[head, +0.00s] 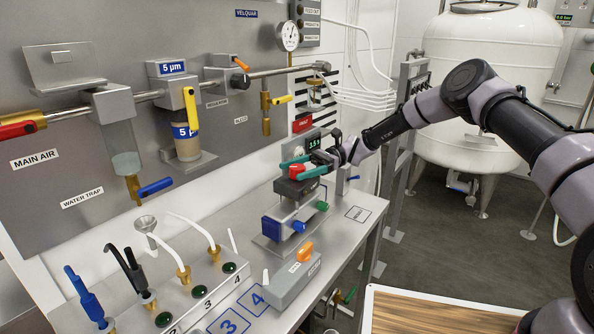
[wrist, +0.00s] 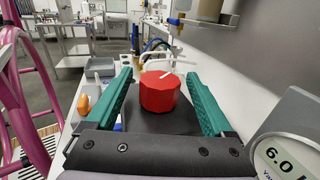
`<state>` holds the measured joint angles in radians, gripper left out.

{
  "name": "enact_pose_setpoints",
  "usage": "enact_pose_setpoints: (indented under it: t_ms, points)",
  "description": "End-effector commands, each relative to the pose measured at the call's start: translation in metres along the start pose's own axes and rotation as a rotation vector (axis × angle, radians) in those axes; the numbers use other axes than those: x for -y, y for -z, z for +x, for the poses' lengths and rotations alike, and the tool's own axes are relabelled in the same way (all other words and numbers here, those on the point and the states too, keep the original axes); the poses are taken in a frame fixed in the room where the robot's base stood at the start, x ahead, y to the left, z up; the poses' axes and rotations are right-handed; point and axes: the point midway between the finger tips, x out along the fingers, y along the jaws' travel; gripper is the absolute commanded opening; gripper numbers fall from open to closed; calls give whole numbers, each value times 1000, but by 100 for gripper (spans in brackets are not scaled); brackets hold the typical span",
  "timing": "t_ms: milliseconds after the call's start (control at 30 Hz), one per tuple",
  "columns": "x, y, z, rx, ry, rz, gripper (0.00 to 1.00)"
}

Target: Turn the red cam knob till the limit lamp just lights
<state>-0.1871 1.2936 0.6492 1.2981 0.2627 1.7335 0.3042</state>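The red cam knob (head: 296,171) sits on a dark block on top of a small bench device. In the wrist view the knob (wrist: 160,93) is faceted, with a white pointer mark on its top pointing to the upper right. My gripper (head: 302,167) has teal fingers and reaches in from the right. In the wrist view my gripper (wrist: 158,84) is open, one finger on each side of the knob with a visible gap on both sides. I cannot make out which lamp is the limit lamp.
An orange switch (head: 305,251) is on a grey box in front. A green digital display (head: 314,142) is close behind my gripper. A gauge (wrist: 288,145) reading 6.0 is at right in the wrist view.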

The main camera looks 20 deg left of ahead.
Motion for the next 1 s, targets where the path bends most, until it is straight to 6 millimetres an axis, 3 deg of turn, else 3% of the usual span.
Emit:
enact_pose_setpoints:
  t_ms: [267, 700, 1000]
  points:
    - [0, 1, -6, -1, 1, 0, 86]
    - [0, 1, -86, -1, 2, -1, 86]
    - [0, 0, -108, 1, 0, 0, 86]
